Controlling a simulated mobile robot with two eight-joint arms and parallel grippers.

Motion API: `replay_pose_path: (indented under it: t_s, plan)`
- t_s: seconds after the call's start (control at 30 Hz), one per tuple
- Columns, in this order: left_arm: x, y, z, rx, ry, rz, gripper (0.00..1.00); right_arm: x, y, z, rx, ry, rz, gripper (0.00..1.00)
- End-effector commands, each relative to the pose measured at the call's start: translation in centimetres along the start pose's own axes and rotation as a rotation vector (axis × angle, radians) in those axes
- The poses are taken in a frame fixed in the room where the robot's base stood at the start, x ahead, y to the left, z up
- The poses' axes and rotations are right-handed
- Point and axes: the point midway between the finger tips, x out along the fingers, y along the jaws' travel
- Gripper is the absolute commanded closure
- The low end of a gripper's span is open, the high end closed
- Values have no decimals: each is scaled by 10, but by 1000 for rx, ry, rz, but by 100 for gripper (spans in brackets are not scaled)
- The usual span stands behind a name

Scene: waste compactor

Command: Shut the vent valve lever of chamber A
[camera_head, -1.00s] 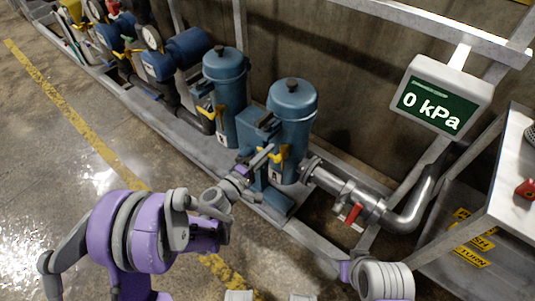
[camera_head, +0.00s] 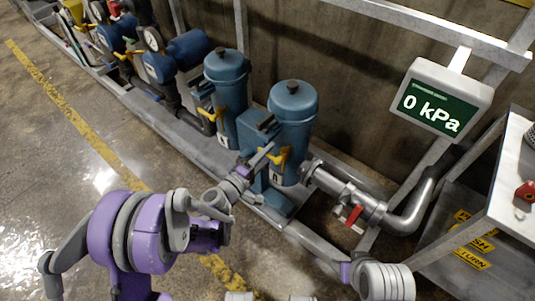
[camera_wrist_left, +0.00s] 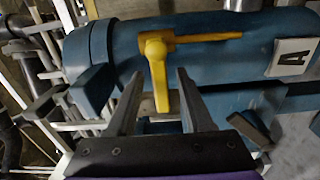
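Chamber A is the nearer blue upright cylinder (camera_head: 292,110) with a black knob on top and a white label "A" (camera_head: 276,177) low on its side. Its yellow vent valve lever (camera_head: 283,158) is on the cylinder's front. In the left wrist view the yellow lever (camera_wrist_left: 159,82) has one arm pointing down between my fingers and another yellow arm pointing right towards the "A" label (camera_wrist_left: 292,57). My left gripper (camera_head: 265,156) is at the lever. In the wrist view its two fingers (camera_wrist_left: 157,85) are apart, one on each side of the downward arm; contact cannot be told.
A second blue cylinder (camera_head: 227,95) with its own yellow lever stands to the left. A steel pipe with a red handle (camera_head: 354,214) is on the right. A display (camera_head: 440,103) reads 0 kPa. Frame rails and a metal table (camera_head: 510,190) bound the right side. The floor at left is clear.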

Motion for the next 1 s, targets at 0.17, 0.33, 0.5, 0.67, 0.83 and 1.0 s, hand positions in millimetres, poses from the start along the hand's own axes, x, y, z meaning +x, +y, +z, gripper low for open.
replay_pose_path:
  t_s: [0.17,0.33,0.5,0.67,0.83,1.0]
  plan:
    - [0,0,0,0,-1,0,49,0,0,0,0,0,0,49]
    - [-14,0,0,0,1,0,49,-1,0,0,0,0,0,49]
    - [-47,0,-1,0,3,0,49,-3,0,-1,0,1,0,49]
    - [-79,0,-1,0,2,0,49,-4,0,-1,0,1,0,49]
    - [-101,0,-1,0,2,0,49,-4,0,-1,0,1,0,49]
    - [-108,0,0,-1,-1,0,49,-4,0,-1,0,1,0,49]
